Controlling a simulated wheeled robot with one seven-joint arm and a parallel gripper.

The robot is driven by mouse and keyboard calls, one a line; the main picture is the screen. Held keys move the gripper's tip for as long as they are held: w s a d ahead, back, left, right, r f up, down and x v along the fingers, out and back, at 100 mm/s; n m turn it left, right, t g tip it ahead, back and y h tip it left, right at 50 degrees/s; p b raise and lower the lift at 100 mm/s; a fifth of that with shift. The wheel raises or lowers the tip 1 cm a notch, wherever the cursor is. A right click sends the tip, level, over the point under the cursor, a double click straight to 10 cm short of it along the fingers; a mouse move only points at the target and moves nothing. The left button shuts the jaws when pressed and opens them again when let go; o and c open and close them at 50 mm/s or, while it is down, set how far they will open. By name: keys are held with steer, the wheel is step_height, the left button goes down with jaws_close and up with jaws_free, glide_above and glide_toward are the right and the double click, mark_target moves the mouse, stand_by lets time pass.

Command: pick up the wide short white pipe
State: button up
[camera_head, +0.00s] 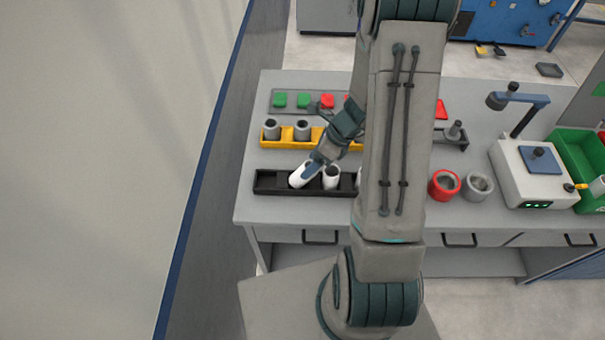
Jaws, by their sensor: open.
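A black tray (280,185) lies along the front left of the table. In it, a white pipe (301,176) looks tilted, its upper end leaning right toward my gripper. A second white pipe (331,178) stands upright just right of it. A third white piece shows partly at the edge of my arm, which hides the rest of the tray. I cannot tell which pipe is the wide short one. My gripper (315,163) is open, its fingertips at the upper end of the tilted pipe. Whether they touch it is too small to tell.
Behind is a yellow tray (285,143) with grey pipes, then a grey panel with green and red pieces. Right of my arm are a red ring-shaped pipe (444,185), a grey one (478,187), a white device (525,180) and a green bin (577,150).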

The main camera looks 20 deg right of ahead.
mark_target(308, 165)
steer(key=shift+w+x, duration=0.2)
steer(key=shift+x, duration=1)
steer(key=shift+w+x, duration=0.2)
steer(key=shift+x, duration=1)
steer(key=shift+d, duration=0.1)
steer(key=c, duration=1.1)
